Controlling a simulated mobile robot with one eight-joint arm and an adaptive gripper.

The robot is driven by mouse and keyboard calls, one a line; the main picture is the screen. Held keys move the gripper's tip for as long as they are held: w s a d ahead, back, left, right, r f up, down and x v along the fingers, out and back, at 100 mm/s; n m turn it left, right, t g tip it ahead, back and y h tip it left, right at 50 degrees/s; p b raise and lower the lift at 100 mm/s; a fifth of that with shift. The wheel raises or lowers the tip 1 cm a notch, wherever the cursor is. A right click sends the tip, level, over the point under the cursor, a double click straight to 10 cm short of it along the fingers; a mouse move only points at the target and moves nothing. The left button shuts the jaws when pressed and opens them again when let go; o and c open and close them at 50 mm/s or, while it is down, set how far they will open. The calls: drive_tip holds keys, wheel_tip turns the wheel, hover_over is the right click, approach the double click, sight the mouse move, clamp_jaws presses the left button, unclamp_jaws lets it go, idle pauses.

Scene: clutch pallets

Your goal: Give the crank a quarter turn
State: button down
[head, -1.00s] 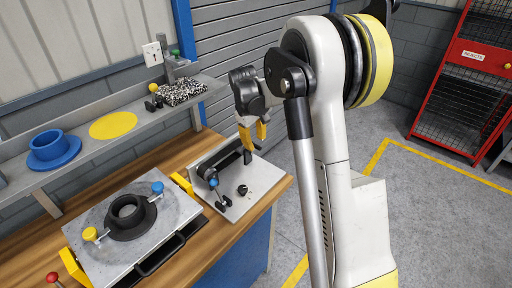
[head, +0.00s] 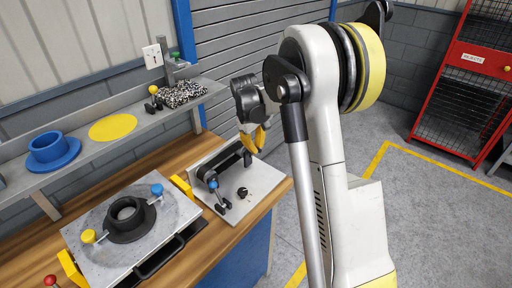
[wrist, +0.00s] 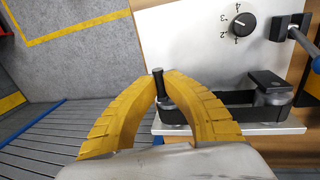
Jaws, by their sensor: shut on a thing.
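The fingers hide the lower part of the peg.
The white panel (head: 229,206) carries a black dial (wrist: 243,25) marked with numbers and a blue-knobbed lever (head: 213,185) near the hub. Left of it is a grey plate (head: 88,218) with a black ring. A shelf (head: 115,120) with several items runs behind. Open floor lies to the right.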

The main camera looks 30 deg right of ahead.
drive_tip(key=shift+d+y, duration=0.2)
drive_tip(key=shift+y, duration=0.1)
drive_tip(key=shift+w+d+f+g+y+b, duration=0.1)
drive_tip(key=shift+w+d+f+g+y, duration=0.3)
drive_tip(key=shift+y, duration=0.85)
drive_tip(key=shift+w+d+f+g+y+b, duration=0.15)
drive_tip(key=shift+d+g+y, duration=0.55)
drive_tip(key=shift+y, duration=0.6)
drive_tip(key=shift+w+d+f+g+y+b, duration=0.1)
drive_tip(key=shift+d+f+g+y, duration=0.4)
drive_tip(key=shift+y, duration=0.75)
drive_tip(key=shift+d+r, duration=0.15)
drive_tip(key=shift+r, duration=0.05)
drive_tip(key=c, duration=1.4)
unclamp_jaws()
drive_tip(key=shift+v, duration=3.75)
